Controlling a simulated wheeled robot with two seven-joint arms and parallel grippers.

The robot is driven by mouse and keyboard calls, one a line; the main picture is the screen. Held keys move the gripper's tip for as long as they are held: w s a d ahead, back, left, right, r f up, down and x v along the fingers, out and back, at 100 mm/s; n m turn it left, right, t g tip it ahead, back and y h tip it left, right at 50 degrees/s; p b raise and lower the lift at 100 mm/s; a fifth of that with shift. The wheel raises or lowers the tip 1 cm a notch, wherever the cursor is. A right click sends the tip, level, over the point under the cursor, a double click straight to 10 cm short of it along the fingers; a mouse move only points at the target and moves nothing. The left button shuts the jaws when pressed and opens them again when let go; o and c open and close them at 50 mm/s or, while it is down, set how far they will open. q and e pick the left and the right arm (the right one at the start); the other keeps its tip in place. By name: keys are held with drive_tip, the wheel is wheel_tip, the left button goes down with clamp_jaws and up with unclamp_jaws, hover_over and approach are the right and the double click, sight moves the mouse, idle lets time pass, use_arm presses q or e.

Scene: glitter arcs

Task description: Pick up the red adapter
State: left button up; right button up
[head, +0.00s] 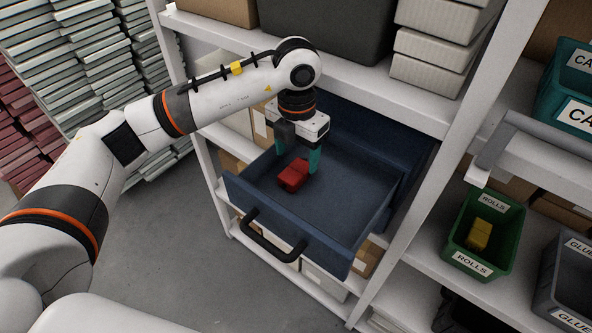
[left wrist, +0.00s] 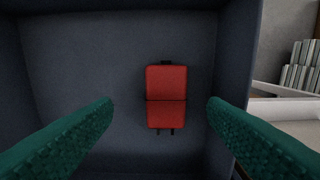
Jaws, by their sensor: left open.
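The red adapter (head: 293,175) lies in the open blue drawer (head: 345,205), near its front left side. In the left wrist view the red adapter (left wrist: 166,97) shows as a red block with a dark seam across it and two dark prongs at its lower end. My left gripper (head: 298,165) points down over the adapter, its green fingers apart. In the left wrist view the fingers (left wrist: 160,104) stand wide to either side of the adapter, with gaps on both sides. Nothing is between them in their grip. My right gripper is not in view.
The drawer walls surround the adapter, and a black handle (head: 270,236) is on its front. A white shelf frame (head: 436,170) stands to the right. A green bin (head: 484,232) labelled ROLLS holds a yellow thing. The drawer floor right of the adapter is bare.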

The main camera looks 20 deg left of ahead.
sight(296, 170)
use_arm(q)
drive_tip(key=f, duration=0.1)
drive_tip(key=f+p, duration=0.1)
drive_tip(key=f, duration=0.1)
drive_tip(key=f+p, duration=0.1)
drive_tip(key=shift+w+a+f, duration=0.2)
drive_tip(key=shift+w+a, duration=0.1)
drive_tip(key=shift+f, duration=0.3)
drive_tip(key=c, duration=1.1)
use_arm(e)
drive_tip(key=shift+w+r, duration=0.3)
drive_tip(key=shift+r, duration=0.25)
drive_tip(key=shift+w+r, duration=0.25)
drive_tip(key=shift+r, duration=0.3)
use_arm(q)
drive_tip(key=shift+r, duration=0.1)
